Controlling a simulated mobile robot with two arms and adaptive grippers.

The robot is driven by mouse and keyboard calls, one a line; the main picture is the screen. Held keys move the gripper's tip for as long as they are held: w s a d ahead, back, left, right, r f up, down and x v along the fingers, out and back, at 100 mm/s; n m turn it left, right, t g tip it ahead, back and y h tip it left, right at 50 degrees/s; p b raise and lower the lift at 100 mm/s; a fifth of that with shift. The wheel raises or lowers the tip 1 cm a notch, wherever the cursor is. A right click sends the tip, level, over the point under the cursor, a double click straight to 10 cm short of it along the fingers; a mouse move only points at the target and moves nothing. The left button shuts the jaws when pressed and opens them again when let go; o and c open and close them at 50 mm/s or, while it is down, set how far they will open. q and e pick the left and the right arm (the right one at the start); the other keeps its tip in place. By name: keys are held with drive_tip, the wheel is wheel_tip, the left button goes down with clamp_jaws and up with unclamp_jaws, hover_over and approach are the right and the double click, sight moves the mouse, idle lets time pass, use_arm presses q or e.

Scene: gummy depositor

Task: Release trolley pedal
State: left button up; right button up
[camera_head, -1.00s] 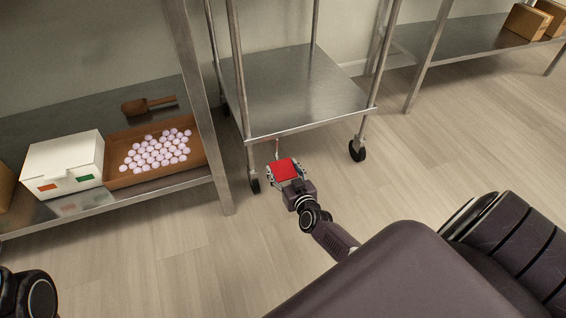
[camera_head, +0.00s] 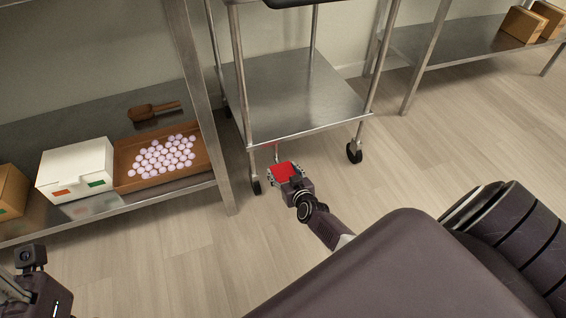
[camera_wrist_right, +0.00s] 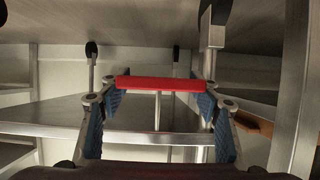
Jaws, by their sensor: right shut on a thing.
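The trolley (camera_head: 300,128) is a metal frame on black castors, with a low shelf. Its red pedal (camera_head: 283,172) sits low at the front edge, near the left front castor (camera_head: 256,186). My right gripper (camera_head: 284,173) is at the pedal. In the right wrist view the red pedal (camera_wrist_right: 160,84) spans between the two blue-padded fingers of my right gripper (camera_wrist_right: 160,100), which is shut on it. Part of my left gripper (camera_head: 30,288) shows at the lower left edge; its fingers cannot be made out clearly.
A metal rack (camera_head: 222,170) stands left of the trolley. Its lower shelf holds a brown tray (camera_head: 122,158) of pale balls, a white box (camera_head: 75,170) and a brown scoop (camera_head: 152,110). Another shelf unit with cardboard boxes (camera_head: 523,25) is at the back right. The floor (camera_head: 430,150) right of the trolley is clear.

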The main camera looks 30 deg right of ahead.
drive_tip(key=o, duration=1.4)
drive_tip(key=shift+w+d+r, duration=0.15)
drive_tip(key=shift+r, duration=0.05)
drive_tip(key=o, duration=0.3)
drive_tip(key=shift+f, duration=0.1)
drive_tip(key=shift+s+a, duration=0.4)
drive_tip(key=shift+s, duration=0.25)
drive_tip(key=v, duration=1)
drive_tip(key=shift+s+r, duration=0.3)
drive_tip(key=shift+s, duration=0.05)
